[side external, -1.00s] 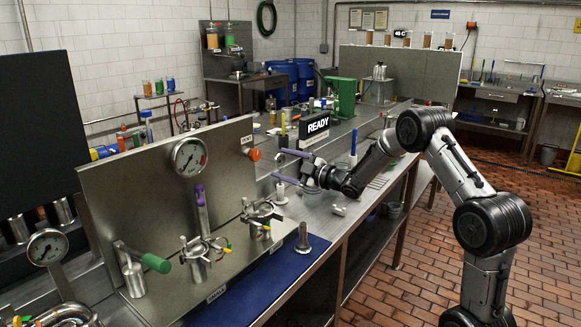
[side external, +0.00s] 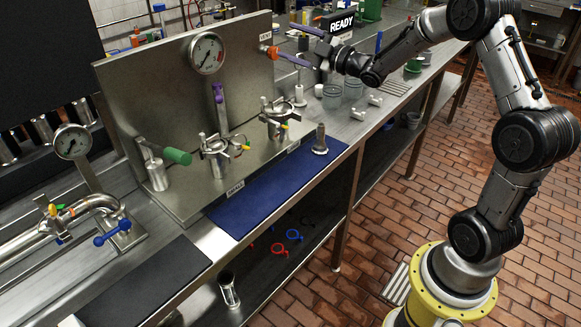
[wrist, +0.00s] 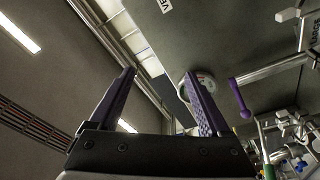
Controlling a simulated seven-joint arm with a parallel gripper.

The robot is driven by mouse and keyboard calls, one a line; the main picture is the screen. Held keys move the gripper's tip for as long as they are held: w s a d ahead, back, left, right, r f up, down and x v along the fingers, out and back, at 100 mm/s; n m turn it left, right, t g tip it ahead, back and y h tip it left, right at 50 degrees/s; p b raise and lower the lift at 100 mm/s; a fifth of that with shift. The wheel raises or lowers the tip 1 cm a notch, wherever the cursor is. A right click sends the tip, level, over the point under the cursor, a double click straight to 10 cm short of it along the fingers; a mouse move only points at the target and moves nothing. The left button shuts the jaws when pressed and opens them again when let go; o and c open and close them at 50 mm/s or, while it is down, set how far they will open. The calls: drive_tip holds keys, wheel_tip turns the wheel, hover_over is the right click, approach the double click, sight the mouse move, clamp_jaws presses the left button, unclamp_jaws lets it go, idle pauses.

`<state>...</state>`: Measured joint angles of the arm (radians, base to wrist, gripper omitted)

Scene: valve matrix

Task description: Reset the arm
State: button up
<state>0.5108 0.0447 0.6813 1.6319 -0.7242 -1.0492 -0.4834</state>
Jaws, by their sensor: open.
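My gripper (side external: 279,38) is in the air above the bench, left of the black READY sign (side external: 341,21) in the side view. Its two purple fingers are spread apart with nothing between them. They also stand apart in the wrist view (wrist: 160,75). The lower finger overlaps the orange handle (side external: 272,52) in the side view; I cannot tell the distance between them. My arm reaches in from the right, bent at the elbow.
A steel panel (side external: 140,100) carries a gauge (side external: 207,53), a purple lever (side external: 218,97) and a green handle (side external: 178,156). A white-topped piece (side external: 299,95) and clear beakers (side external: 332,97) stand below my gripper.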

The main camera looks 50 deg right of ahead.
drive_tip(key=s+a+r, duration=0.3)
drive_tip(key=a+r, duration=0.5)
drive_tip(key=r, duration=0.3)
drive_tip(key=s+a+r+m+g+h, duration=0.1)
drive_tip(key=s+a+r+m+h, duration=0.25)
drive_tip(key=s, duration=0.65)
drive_tip(key=s+a+f+m+g, duration=0.1)
drive_tip(key=s+f+m+g, duration=0.2)
drive_tip(key=s+f, duration=0.4)
drive_tip(key=s+a+f+m+g+y, duration=0.1)
drive_tip(key=s+f+g, duration=0.4)
drive_tip(key=s, duration=0.5)
drive_tip(key=s+a+f+m+g, duration=0.2)
drive_tip(key=s+f+m+g, duration=0.2)
drive_tip(key=s+f, duration=0.4)
drive_tip(key=shift+s+a+f+m, duration=0.2)
drive_tip(key=shift+a+f+m, duration=0.2)
drive_tip(key=shift+f, duration=0.4)
drive_tip(key=shift+y, duration=0.25)
